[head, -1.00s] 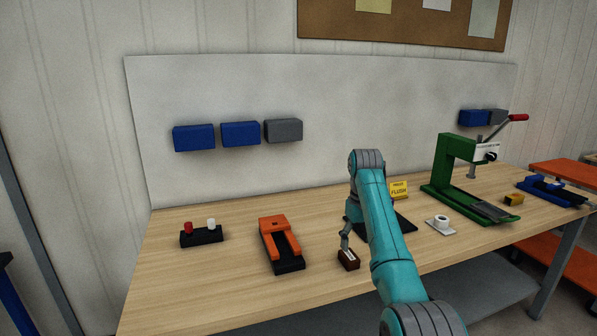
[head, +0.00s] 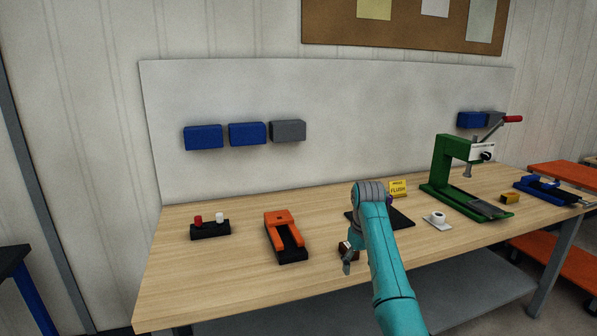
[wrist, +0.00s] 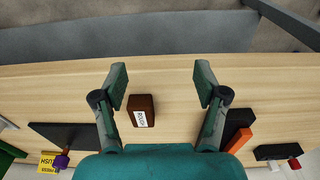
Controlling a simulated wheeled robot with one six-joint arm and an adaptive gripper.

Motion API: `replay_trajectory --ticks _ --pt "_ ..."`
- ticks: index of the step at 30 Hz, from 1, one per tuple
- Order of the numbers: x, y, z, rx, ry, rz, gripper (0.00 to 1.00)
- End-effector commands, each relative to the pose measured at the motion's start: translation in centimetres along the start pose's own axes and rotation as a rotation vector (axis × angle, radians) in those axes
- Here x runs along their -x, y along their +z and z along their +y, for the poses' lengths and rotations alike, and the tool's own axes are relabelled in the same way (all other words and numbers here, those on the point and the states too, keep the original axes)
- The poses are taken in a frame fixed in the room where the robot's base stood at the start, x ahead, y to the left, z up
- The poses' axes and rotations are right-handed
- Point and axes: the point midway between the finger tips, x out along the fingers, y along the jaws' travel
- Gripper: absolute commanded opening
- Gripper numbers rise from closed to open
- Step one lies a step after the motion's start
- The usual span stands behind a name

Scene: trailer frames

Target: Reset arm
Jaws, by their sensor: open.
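My teal arm reaches over the workbench (head: 220,280) in the head view. My gripper (wrist: 161,84) is open and empty in the wrist view, its two fingers wide apart. In the head view a grey fingertip shows in front of a small dark brown block, which is partly hidden. In the wrist view the block (wrist: 140,110) with a white label lies on the wood between the fingers, nearer the left one, apart from both.
An orange-and-black fixture (head: 284,236) and a black base with red and white knobs (head: 210,230) stand left. A black mat (head: 401,219), yellow sign (head: 398,189), white roll (head: 437,219) and green press (head: 446,170) stand right. Bare wood lies around the block.

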Motion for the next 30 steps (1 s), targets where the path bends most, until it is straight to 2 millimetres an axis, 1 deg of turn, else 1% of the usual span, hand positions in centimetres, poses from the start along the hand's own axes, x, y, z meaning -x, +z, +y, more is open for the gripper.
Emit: replay_trajectory --ticks 1,5,8,9,11,12,14,15,17,18,20,21,23,24,26,30 --pt "-1.4 0.3 -0.1 -0.003 0.001 0.005 0.72" --pt "-4.8 0.8 -0.2 -0.01 0.01 0.035 0.72" --pt "-8.2 1.6 -0.4 -0.017 0.018 0.064 0.72" --pt "-9.8 2.1 -0.5 -0.021 0.022 0.08 0.72" --pt "-12.4 2.9 -0.7 -0.027 0.029 0.105 0.72" --pt "-14.1 3.5 -0.9 -0.032 0.034 0.123 0.72" --pt "-16.5 4.4 -1.1 -0.039 0.041 0.151 0.72" --pt "-18.0 5.2 -1.3 -0.044 0.045 0.168 0.72" --pt "-20.2 6.3 -1.6 -0.049 0.052 0.195 0.72" --pt "-21.6 7.2 -1.9 -0.054 0.056 0.212 0.72" --pt "-23.6 8.4 -2.2 -0.06 0.063 0.241 0.72" --pt "-24.9 9.4 -2.5 -0.065 0.067 0.258 0.72" --pt "-26.7 10.8 -2.9 -0.072 0.073 0.285 0.72" --pt "-27.8 11.8 -3.1 -0.076 0.077 0.302 0.72" --pt "-29.4 13.4 -3.6 -0.082 0.083 0.33 0.72" --pt "-32.5 17.4 -4.7 -0.097 0.095 0.392 0.72"
